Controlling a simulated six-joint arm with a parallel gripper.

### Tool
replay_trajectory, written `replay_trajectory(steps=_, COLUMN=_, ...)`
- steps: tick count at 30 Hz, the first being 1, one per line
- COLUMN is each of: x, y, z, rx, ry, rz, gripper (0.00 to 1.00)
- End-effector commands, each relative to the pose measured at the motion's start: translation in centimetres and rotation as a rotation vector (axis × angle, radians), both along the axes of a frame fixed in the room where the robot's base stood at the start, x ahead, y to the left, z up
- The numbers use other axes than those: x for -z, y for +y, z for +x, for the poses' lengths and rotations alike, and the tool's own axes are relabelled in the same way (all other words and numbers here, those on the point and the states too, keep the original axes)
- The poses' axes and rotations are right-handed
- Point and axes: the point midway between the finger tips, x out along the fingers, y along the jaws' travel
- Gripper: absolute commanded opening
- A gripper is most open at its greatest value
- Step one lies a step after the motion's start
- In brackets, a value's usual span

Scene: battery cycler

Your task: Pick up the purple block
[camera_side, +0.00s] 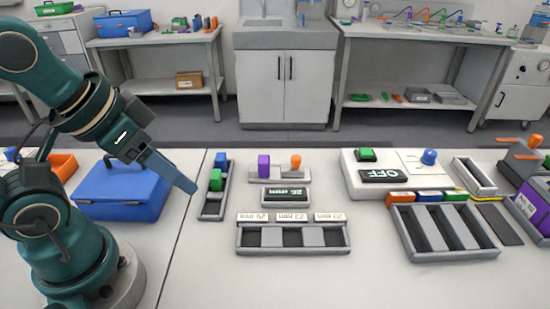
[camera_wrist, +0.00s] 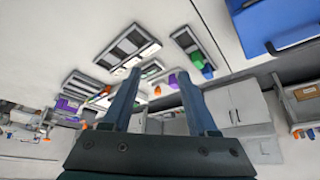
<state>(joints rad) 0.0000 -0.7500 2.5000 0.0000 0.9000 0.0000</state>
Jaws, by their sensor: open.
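The purple block (camera_side: 264,166) stands upright at the left end of a grey holder (camera_side: 280,180) left of the middle of the bench. It also shows in the wrist view (camera_wrist: 173,81), partly covered by a finger. An orange-topped part stands at the holder's right end. My gripper (camera_side: 192,187) is left of the block, above the bench beside the narrow tray with the green and blue blocks, and apart from the purple block. In the wrist view the two fingers (camera_wrist: 158,74) are spread, with nothing held between them.
A narrow tray (camera_side: 212,207) with a green block (camera_side: 216,180) and a blue block lies between gripper and holder. A display (camera_side: 285,197) and three-slot tray (camera_side: 293,252) lie in front of the holder. A blue box (camera_side: 120,193) stands left. The bench front is clear.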

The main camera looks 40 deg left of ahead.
Motion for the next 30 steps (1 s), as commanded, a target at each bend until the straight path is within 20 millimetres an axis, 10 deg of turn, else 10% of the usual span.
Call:
replay_trajectory(steps=17, x=0.0, y=0.0, z=0.0, rx=0.057, ry=-0.001, rz=0.032, gripper=0.68)
replay_trajectory(steps=30, x=-4.3, y=2.4, z=7.4, rx=1.000, ry=0.016, rz=0.694, gripper=0.68)
